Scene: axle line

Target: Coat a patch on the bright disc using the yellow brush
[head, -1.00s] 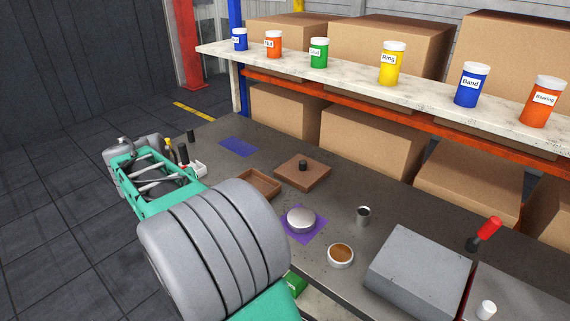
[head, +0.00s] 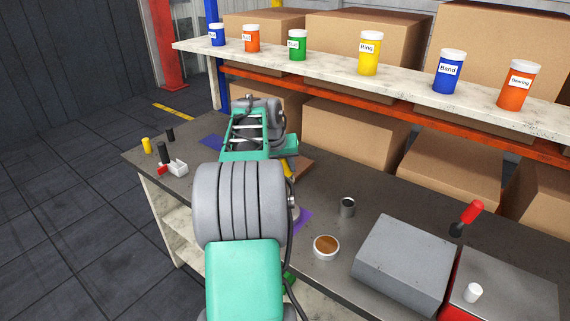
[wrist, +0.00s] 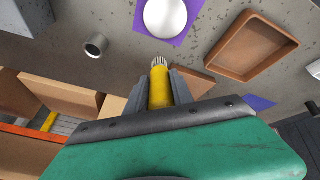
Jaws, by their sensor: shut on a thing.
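The bright disc (wrist: 165,16) is a pale, rounded disc on a purple mat (wrist: 190,32) at the top of the wrist view. In the head view my arm hides most of it, and part of the purple mat (head: 304,217) shows. My gripper (wrist: 159,88) is shut on the yellow brush (wrist: 160,88), whose pale bristle tip points toward the disc. In the wrist picture the tip lies just below the disc; I cannot tell the gap, and no contact is visible. In the head view a yellow part of the brush (head: 287,169) shows beside my wrist.
A round dish of brown stuff (head: 326,247), a metal cup (head: 347,207) and a grey box (head: 403,262) stand to the right on the bench. A brown tray (wrist: 235,66) lies near the disc. A shelf with several labelled jars (head: 369,54) runs above the bench's back.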

